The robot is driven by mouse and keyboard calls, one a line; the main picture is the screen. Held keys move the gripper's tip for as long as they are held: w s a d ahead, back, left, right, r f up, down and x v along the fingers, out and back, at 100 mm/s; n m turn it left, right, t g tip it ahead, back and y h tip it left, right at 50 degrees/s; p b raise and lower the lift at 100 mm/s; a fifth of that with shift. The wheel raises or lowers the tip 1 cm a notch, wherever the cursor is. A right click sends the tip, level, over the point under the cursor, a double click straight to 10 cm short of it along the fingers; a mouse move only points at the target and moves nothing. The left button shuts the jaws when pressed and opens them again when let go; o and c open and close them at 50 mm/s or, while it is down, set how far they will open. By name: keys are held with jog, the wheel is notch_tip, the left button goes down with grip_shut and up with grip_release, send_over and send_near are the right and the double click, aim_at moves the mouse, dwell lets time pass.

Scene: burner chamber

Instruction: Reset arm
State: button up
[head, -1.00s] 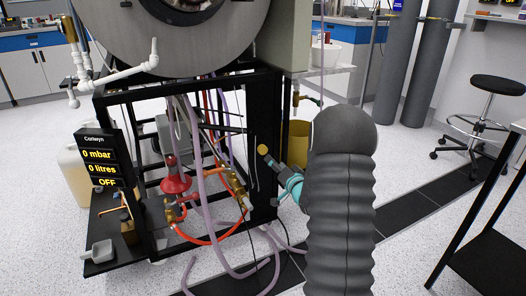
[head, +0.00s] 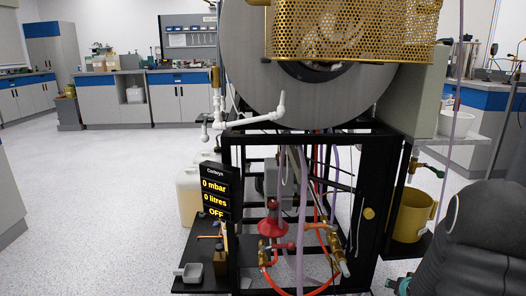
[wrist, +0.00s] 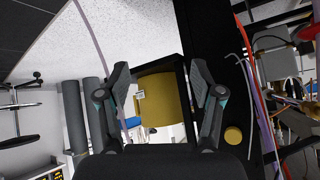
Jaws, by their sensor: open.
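My gripper (wrist: 160,95) is open and empty in the wrist view, its two dark fingers spread wide apart. The wrist picture is turned over, with the speckled floor or ceiling surface at the top. Between and beyond the fingers is a yellow-brown bucket (wrist: 160,98). In the head view my dark arm fills the lower right corner, and the gripper's fingers are out of the frame there. The bucket (head: 412,215) stands just left of my arm, beside the black frame (head: 372,200) of the burner rig.
The burner chamber (head: 250,60) with a brass mesh guard (head: 350,30) sits on the frame. A display (head: 215,195) reads 0 mbar, 0 litres, OFF. Hoses and a red valve (head: 272,222) fill the frame. Open floor (head: 90,200) lies to the left.

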jog(key=s+a+r+n+g+y, duration=0.3)
jog(key=s+a+r+n, duration=0.3)
jog(key=s+a+r, duration=1.8)
jog(key=s+a, duration=0.3)
jog(key=s, duration=0.1)
jog(key=shift+s+r, duration=0.2)
jog(key=shift+r, duration=0.1)
